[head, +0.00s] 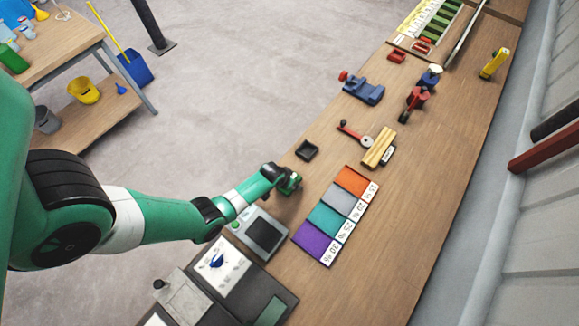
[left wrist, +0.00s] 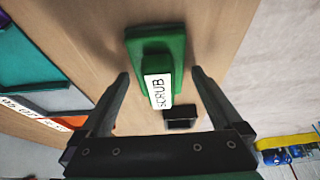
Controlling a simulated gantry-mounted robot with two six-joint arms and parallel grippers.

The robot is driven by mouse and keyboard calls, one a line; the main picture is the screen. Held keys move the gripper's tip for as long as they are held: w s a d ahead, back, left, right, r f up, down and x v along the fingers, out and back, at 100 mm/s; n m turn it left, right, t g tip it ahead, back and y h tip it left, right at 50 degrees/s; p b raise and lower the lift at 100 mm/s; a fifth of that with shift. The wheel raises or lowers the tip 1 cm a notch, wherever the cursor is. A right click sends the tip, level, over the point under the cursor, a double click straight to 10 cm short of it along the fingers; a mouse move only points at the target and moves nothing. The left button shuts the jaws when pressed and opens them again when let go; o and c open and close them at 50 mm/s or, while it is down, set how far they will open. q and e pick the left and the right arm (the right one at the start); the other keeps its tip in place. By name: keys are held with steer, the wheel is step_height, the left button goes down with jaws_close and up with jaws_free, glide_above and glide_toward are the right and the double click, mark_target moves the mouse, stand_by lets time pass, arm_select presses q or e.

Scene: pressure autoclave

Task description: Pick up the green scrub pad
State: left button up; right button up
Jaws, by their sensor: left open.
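The green scrub pad (left wrist: 172,44) lies on the wooden bench, with a raised green block and a white label reading SCRUB on it. In the left wrist view it lies just ahead of and partly between the fingers of my left gripper (left wrist: 160,76). The fingers are apart, one on each side of the labelled block, with a gap on both sides. In the head view my left gripper (head: 289,181) is over the pad and mostly hides it. I cannot tell the exact height above the bench. My right gripper is in neither view.
A small black tray (head: 307,150) stands close beyond the gripper. A scale (head: 262,232) is on the near side. Purple, teal, grey and orange sheets (head: 324,220) lie to the right. A blue vise (head: 364,88) and red-handled tool (head: 355,134) are farther up the bench.

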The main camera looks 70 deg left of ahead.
arm_select(q)
steer(key=shift+c, duration=0.2)
steer(key=c, duration=1.3)
steer(key=shift+r+p, duration=0.3)
steer(key=shift+r, duration=0.25)
step_height(320, 180, up, 3)
steer(key=shift+s+d+r+p, duration=0.15)
steer(key=shift+r+p, duration=0.05)
steer(key=shift+p, duration=1)
steer(key=s+d+r+p, duration=0.2)
steer(key=s+r+p, duration=0.1)
steer(key=s+d+r+p, duration=0.2)
steer(key=s+d+p, duration=0.1)
steer(key=s, duration=0.1)
steer(key=s+d+r+p, duration=0.2)
steer(key=s+r+p, duration=0.1)
steer(key=s, duration=0.1)
steer(key=shift+s+d+r, duration=0.1)
steer(key=shift+d+r, duration=0.2)
steer(key=shift+d, duration=0.1)
